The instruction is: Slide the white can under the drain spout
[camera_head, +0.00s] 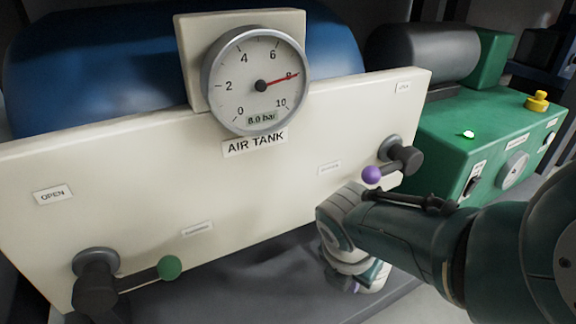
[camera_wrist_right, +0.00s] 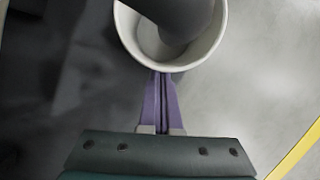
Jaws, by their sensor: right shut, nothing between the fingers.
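The white can (camera_wrist_right: 150,44) stands at the top of the right wrist view, seen from above with its round open mouth. A dark grey spout (camera_wrist_right: 178,14) reaches over the can's mouth and hides part of its inside. My right gripper (camera_wrist_right: 160,78) is shut and empty, its purple fingertips at the can's near outer wall; whether they touch it I cannot tell. In the head view my right gripper (camera_head: 350,286) points down in front of the panel's lower right, and a pale part of the can (camera_head: 377,278) shows behind it. My left gripper is not in view.
A cream panel (camera_head: 130,190) carries a gauge (camera_head: 257,80) reading 8.0 bar. A green-knobbed lever (camera_head: 169,268) is at lower left, a purple-knobbed lever (camera_head: 371,175) just above my right wrist. A green machine (camera_head: 485,125) stands at right. Grey floor lies around the can.

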